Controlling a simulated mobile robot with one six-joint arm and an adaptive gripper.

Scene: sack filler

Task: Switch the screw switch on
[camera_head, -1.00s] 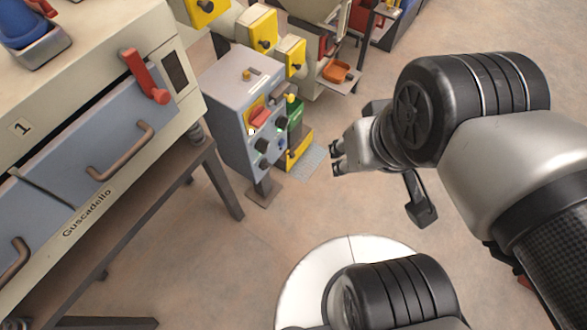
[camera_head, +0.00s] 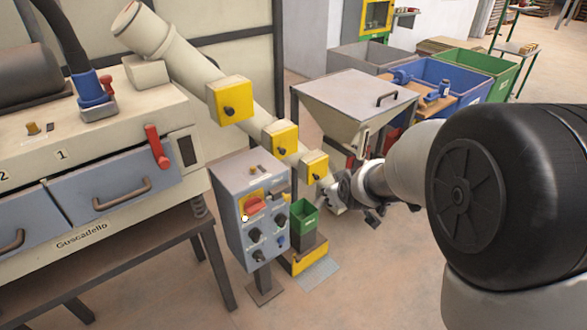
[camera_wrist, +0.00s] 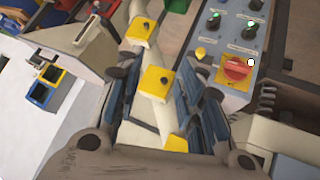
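The grey control box (camera_head: 250,215) stands on a post left of centre in the head view. I cannot read which knob is the screw switch. In the wrist view the box face (camera_wrist: 222,45) is at the upper right, with the red handle (camera_wrist: 236,70), black knobs (camera_wrist: 248,30) and green-lit lamps. My gripper (camera_head: 335,190) is right of the box, apart from it. In the wrist view my gripper (camera_wrist: 165,95) is open with nothing between its fingers.
A green bin (camera_head: 304,217) on a yellow-based stand is beside the box. An inclined tube with yellow boxes (camera_head: 230,100) runs behind. A bench with drawers (camera_head: 110,190) stands left, a hopper (camera_head: 350,105) behind my gripper. Floor in front of the box is clear.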

